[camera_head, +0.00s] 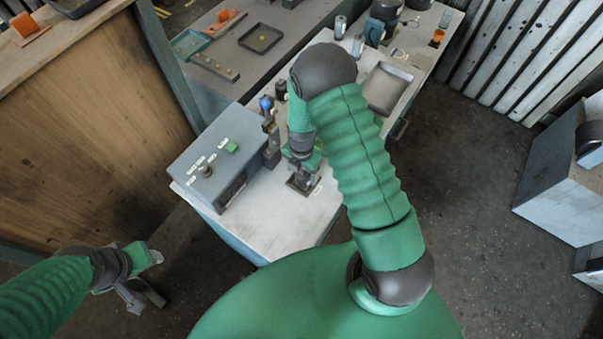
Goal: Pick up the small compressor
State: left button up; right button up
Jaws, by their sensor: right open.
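My right arm reaches over the white workbench (262,225). Its gripper (303,181) points down, open, close above the bench top beside the grey control box. I cannot make out anything between its fingers. A dark, blue-based machine (377,28) at the back of the bench may be the small compressor, but I cannot tell for sure. It stands well beyond the right gripper. My left gripper (145,280) hangs low at the left, away from the bench; its jaw opening is unclear.
The grey control box (215,165) with a green button stands left of the right gripper. Small fittings with a blue knob (266,103) stand behind it. A shallow tray (388,88) lies right of my arm. A wooden panel (90,120) stands at the left.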

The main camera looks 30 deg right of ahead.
notch_tip(320, 180, down, 2)
jog(key=shift+d, duration=0.1)
jog(key=shift+w+d+f, duration=0.1)
jog(key=shift+d+f, duration=0.15)
jog(key=shift+d, duration=0.3)
jog(key=shift+c, duration=0.6)
jog(key=c, duration=0.5)
jog(key=shift+a+r, duration=0.1)
jog(key=shift+a, duration=0.3)
jog(key=c, duration=1)
pick_arm(q)
jog(key=shift+d+r, duration=0.3)
jog(key=shift+r, duration=0.1)
pick_arm(e)
grip_shut()
pick_arm(q)
jog(key=shift+d, duration=0.1)
pick_arm(e)
jog(key=shift+d, duration=0.15)
